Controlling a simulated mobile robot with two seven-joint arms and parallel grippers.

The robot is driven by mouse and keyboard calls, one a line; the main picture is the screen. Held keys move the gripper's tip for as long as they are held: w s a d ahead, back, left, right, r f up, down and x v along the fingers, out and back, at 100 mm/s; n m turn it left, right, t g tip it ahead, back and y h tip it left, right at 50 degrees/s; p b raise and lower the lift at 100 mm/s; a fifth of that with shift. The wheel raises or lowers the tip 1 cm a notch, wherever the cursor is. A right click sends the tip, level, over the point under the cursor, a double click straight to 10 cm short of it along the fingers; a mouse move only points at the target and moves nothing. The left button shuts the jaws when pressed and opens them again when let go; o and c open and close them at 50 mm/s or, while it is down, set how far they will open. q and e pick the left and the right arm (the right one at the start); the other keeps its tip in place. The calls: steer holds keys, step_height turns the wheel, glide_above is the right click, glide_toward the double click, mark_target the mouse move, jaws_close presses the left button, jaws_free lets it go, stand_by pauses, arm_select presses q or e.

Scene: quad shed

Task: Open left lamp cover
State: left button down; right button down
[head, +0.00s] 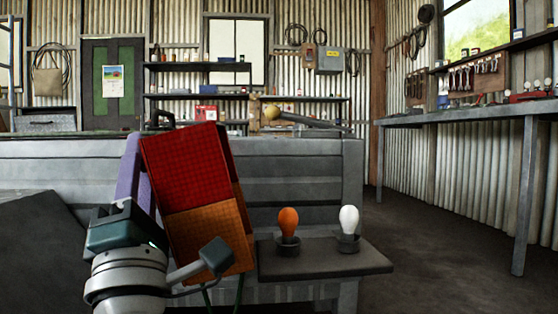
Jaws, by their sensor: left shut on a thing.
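The left lamp cover (192,170), with a red upper lens and an orange lower lens, is in the middle left of the head view. It leans to the left at the top, in front of the grey slatted side panel. My left gripper (140,208) is at its lower left edge and is shut on it; the fingertips are mostly hidden. A purple part (131,172) shows along the cover's left side. The cover hides what is behind it, so I cannot tell whether it is apart from its base. My right gripper is not in view.
An orange bulb (288,223) and a white bulb (348,219) stand in dark holders on a small dark shelf (325,262) to the right of the cover. The grey panel (300,185) is close behind. A workbench (470,112) runs along the right wall; the floor between is clear.

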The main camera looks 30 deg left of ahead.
mark_target(195, 199)
arm_select(q)
steer(key=shift+s+a+n+g+y, duration=0.1)
steer(key=shift+n+g+y, duration=0.2)
steer(key=shift+n+g, duration=0.1)
steer(key=c, duration=0.6)
jaws_free()
steer(key=shift+f, duration=0.1)
steer(key=shift+s+d+f, duration=0.15)
steer(key=shift+d+f, duration=0.15)
steer(key=shift+f, duration=0.15)
steer(key=v, duration=0.9)
steer(key=shift+r, duration=0.15)
